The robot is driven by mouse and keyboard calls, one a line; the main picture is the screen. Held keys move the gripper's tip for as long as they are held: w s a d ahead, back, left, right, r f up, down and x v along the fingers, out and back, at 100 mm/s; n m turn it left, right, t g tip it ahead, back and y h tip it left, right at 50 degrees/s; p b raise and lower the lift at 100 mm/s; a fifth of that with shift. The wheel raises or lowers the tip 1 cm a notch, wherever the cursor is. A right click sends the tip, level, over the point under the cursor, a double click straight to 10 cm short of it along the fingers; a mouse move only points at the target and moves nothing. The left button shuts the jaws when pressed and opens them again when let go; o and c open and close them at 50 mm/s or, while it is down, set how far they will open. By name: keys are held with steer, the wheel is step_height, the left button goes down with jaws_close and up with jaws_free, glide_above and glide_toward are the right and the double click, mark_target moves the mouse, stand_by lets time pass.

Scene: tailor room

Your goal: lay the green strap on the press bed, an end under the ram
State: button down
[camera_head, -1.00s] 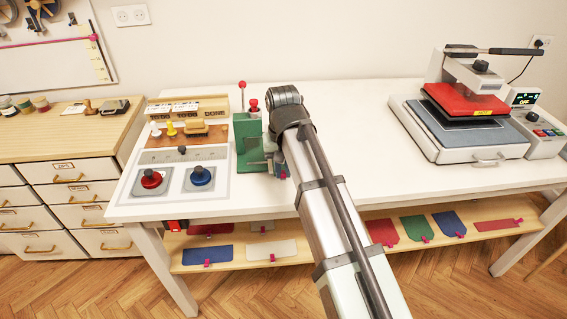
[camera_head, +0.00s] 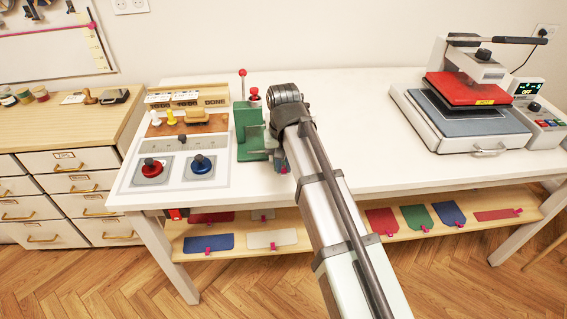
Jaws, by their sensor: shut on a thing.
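The green press (camera_head: 246,122) with a red-knobbed lever stands on the white table, left of my arm. My gripper (camera_head: 281,163) points down just right of the bed, partly hidden by my own wrist. It is shut, and a small pink tab shows at its tips, like the tabs on the pieces on the shelf. The green strap itself I cannot make out clearly; what the jaws hold is mostly hidden. Whether any end lies under the ram I cannot tell.
A red and a blue knob (camera_head: 202,164) stand on pads at the front left, before a wooden rack (camera_head: 190,100). A heat press (camera_head: 470,110) stands at the right. The shelf below (camera_head: 330,236) holds several coloured pieces. The table's middle is clear.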

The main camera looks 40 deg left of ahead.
steer(key=shift+f, duration=0.5)
stand_by(0.3)
steer(key=c, duration=1)
jaws_free()
steer(key=shift+c, duration=0.2)
step_height(320, 180, up, 14)
steer(key=shift+f, duration=0.15)
